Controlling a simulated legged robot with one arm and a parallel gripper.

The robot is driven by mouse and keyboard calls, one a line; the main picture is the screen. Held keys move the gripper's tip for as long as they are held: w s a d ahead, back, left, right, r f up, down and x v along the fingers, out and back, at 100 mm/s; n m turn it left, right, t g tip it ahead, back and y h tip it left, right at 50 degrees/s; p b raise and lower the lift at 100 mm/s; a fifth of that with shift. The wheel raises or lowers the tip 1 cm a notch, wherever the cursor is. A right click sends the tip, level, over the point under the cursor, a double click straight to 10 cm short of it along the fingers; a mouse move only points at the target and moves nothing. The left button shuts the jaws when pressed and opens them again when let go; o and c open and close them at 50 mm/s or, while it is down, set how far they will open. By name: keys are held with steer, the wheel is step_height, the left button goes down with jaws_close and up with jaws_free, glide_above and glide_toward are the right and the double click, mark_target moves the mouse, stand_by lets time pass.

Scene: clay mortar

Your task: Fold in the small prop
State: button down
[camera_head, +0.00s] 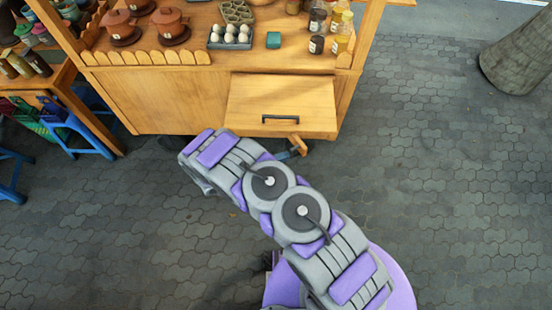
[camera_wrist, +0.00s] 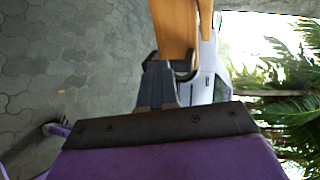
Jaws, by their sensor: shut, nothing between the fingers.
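The wooden cart has a light wooden panel (camera_head: 280,95) with a dark handle (camera_head: 280,118) on its front. A small wooden piece, likely the prop (camera_head: 297,144), shows just below the panel's lower edge. My gripper (camera_head: 290,153) is beside this piece, partly hidden by my arm. In the wrist view my gripper (camera_wrist: 157,85) is shut and empty, close to a wooden part (camera_wrist: 175,30) with a dark curved piece by its end. I cannot tell whether they touch.
Pots (camera_head: 120,27), a tray of eggs (camera_head: 230,37) and bottles (camera_head: 340,33) stand on the cart top. Blue stools (camera_head: 75,135) are at the left. A tree trunk (camera_head: 520,55) stands at the right. The paved ground (camera_head: 450,170) at the right is clear.

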steer(key=w+d+n+t+y+b, duration=0.1)
steer(key=w+d+n+t+b, duration=0.1)
steer(key=w+d+b, duration=0.2)
steer(key=w+d, duration=0.3)
steer(key=d, duration=0.5)
steer(key=shift+d+y+b, duration=0.2)
steer(key=shift+y+b, duration=0.1)
steer(key=shift+y, duration=0.1)
